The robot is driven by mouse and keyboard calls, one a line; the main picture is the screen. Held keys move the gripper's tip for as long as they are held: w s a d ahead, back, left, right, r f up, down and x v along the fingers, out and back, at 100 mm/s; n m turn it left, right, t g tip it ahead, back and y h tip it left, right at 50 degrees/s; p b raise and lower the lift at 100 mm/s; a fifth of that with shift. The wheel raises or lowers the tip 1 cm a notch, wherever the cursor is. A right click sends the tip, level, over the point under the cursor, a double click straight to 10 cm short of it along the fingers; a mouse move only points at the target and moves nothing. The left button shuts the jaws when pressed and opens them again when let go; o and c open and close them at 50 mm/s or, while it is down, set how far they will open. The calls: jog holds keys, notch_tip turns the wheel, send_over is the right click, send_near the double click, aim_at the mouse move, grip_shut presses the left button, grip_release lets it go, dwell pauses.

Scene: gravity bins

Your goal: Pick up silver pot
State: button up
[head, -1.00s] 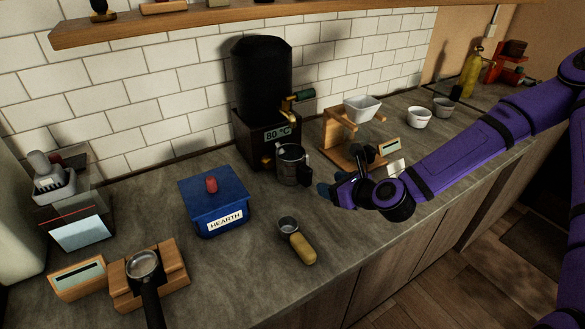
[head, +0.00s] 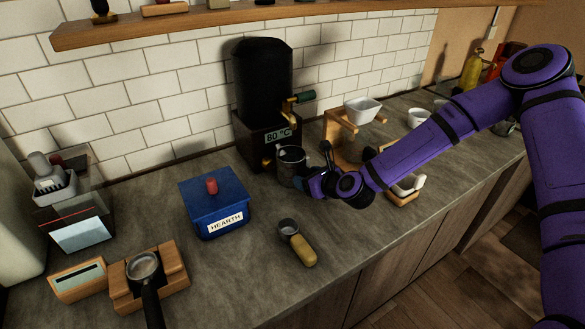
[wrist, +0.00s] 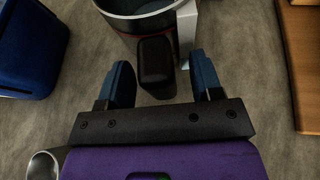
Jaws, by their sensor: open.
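The silver pot (head: 290,166) stands upright on the counter, under the tap of the black dispenser. In the wrist view the pot (wrist: 146,22) shows at the top, with its black handle (wrist: 156,68) pointing toward me. My gripper (wrist: 164,78) is open, one blue finger on each side of the handle. The fingers look clear of the handle, with a gap on both sides. In the head view my gripper (head: 308,180) is at the right side of the pot. The fingertips are partly hidden there by my wrist.
The black dispenser (head: 262,80) stands behind the pot. A wooden stand (head: 338,135) is to the right. Bare counter lies between them.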

grip_shut()
jog(key=shift+r, duration=0.1)
dwell(0.4)
